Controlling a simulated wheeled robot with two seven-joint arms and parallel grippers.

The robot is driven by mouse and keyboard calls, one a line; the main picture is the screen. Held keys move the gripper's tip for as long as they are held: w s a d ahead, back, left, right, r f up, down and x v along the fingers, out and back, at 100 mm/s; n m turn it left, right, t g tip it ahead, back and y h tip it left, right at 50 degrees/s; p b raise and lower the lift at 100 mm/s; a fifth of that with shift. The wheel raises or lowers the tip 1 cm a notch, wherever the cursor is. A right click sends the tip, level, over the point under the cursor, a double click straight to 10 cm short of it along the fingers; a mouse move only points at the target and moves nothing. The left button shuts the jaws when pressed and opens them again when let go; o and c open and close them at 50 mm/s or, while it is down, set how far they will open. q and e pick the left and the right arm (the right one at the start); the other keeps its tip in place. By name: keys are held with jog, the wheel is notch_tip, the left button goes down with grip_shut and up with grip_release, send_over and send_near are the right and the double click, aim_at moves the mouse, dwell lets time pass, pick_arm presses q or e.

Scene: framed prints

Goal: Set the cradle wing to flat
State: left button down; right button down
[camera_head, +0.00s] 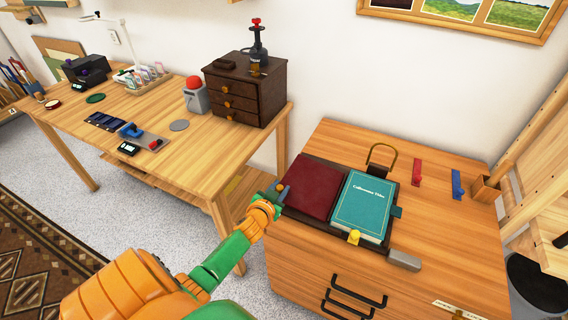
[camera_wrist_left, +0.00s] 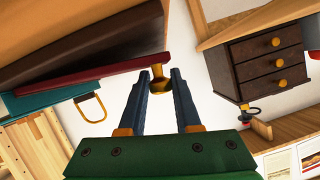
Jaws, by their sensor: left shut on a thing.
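The book cradle (camera_head: 325,234) is a dark brown frame on the wooden cabinet top. Its left side carries a maroon wing (camera_head: 313,187). A teal book (camera_head: 363,208) with white lettering lies on the right side. My left gripper (camera_head: 281,188) is at the wing's outer left edge. In the left wrist view, my left gripper's fingers (camera_wrist_left: 160,85) are shut on a brass tab (camera_wrist_left: 159,80) at the edge of the maroon wing (camera_wrist_left: 95,74). The wing looks about level with the frame, but its exact tilt is hard to tell. My right gripper is out of view.
A brass loop (camera_head: 381,157) stands behind the cradle, a yellow knob (camera_head: 353,237) and grey block (camera_head: 404,260) in front. Red (camera_head: 417,172) and blue (camera_head: 457,184) pieces lie right. A dark drawer box (camera_head: 243,88) stands on the left desk.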

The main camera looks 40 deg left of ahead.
pick_arm(q)
jog(key=shift+s+a+f+b, duration=0.15)
jog(key=shift+f+b, duration=0.15)
jog(key=shift+f, duration=0.25)
jog(key=shift+w+a+f+b, duration=0.15)
jog(key=shift+f+b, duration=0.15)
jog(key=shift+f, duration=0.25)
jog(key=shift+s+f, duration=0.1)
jog(key=shift+s, duration=0.05)
jog(key=c, duration=0.8)
grip_release()
jog(key=shift+o, duration=0.9)
jog(key=shift+a, duration=0.1)
jog(key=shift+s, duration=0.1)
jog(key=shift+f, duration=0.1)
